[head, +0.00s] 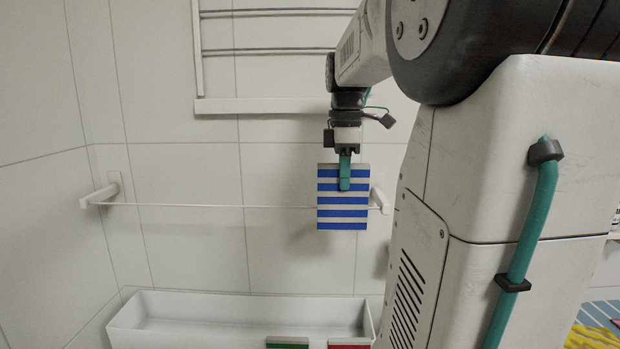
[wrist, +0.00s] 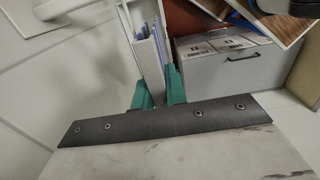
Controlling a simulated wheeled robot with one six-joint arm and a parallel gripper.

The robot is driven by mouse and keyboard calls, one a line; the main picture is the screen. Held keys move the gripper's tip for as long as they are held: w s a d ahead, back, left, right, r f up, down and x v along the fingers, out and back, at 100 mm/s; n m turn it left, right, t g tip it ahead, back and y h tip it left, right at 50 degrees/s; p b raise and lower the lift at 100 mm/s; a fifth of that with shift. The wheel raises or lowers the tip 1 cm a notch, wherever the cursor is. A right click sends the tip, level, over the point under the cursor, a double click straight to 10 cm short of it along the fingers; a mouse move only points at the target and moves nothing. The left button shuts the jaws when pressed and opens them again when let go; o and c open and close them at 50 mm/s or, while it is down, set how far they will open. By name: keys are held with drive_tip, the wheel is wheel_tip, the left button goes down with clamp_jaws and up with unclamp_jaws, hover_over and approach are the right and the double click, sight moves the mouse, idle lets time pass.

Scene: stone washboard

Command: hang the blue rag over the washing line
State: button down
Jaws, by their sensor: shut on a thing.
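The blue rag (head: 342,213), striped blue and white, hangs upright and flat from my gripper (head: 345,185) near the right end of the washing line (head: 220,206). My gripper is shut on its upper part. In the head view the rag covers a stretch of the line; I cannot tell whether it touches the line or is in front of it. In the wrist view the rag (wrist: 147,45) shows narrow, nearly edge-on, beyond the teal fingers of my gripper (wrist: 160,88).
The line runs between a left wall bracket (head: 101,194) and a right bracket (head: 379,198). A white trough (head: 240,312) stands below, with green (head: 287,344) and red (head: 349,344) items at its front. A barred rack (head: 262,106) is above. The wrist view shows a grey box (wrist: 225,72).

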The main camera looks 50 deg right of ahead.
drive_tip(key=shift+w+d, duration=0.9)
drive_tip(key=shift+d, duration=0.2)
drive_tip(key=shift+w+d+f, duration=0.1)
drive_tip(key=shift+f, duration=0.9)
drive_tip(key=shift+f, duration=0.1)
drive_tip(key=shift+f, duration=4.05)
drive_tip(key=c, duration=1.3)
unclamp_jaws()
drive_tip(key=shift+c, duration=0.2)
